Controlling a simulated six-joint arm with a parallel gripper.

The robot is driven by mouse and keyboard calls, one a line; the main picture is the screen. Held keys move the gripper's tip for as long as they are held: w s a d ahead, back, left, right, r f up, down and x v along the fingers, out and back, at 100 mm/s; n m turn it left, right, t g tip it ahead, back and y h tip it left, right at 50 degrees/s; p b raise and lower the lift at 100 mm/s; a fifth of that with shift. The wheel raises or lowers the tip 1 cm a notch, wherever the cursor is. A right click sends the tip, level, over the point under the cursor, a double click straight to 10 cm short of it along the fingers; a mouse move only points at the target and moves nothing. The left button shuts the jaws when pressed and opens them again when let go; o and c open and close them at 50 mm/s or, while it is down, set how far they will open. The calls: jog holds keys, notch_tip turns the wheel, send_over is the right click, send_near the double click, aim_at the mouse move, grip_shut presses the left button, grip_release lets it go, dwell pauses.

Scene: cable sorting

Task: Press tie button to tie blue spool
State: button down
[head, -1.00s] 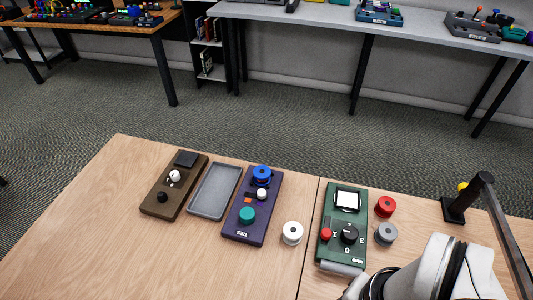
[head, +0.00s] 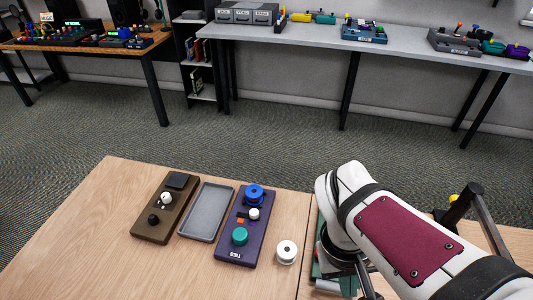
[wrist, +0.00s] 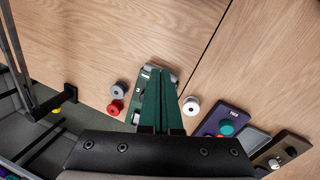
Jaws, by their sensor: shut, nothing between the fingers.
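The blue spool (head: 254,194) sits at the far end of a purple device (head: 234,254) with lettering on its near end. A white knob (head: 254,213), a small orange part (head: 240,220) and a round teal button (head: 239,236) are on the same device. The teal button also shows in the wrist view (wrist: 226,128), at the right. My gripper (wrist: 160,72) is shut and empty, its green fingers over the green device (wrist: 141,108), apart from the purple one.
A white spool (head: 286,252) stands right of the purple device. A grey tray (head: 205,212) and a brown device (head: 152,233) lie to its left. Red (wrist: 115,107) and grey (wrist: 118,88) spools are beside the green device. Bare table lies at the left.

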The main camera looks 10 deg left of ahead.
jog(key=w+a+f+n+t+h, duration=0.2)
jog(key=w+a+n+t, duration=0.1)
jog(key=w+a+n, duration=0.6)
jog(key=n+t, duration=0.5)
jog(key=n, duration=0.5)
send_over(236, 236)
notch_tip(236, 236, down, 4)
jog(key=shift+y, duration=0.4)
jog(key=shift+f, duration=4.4)
jog(key=shift+f, duration=0.1)
jog(key=shift+f, duration=0.3)
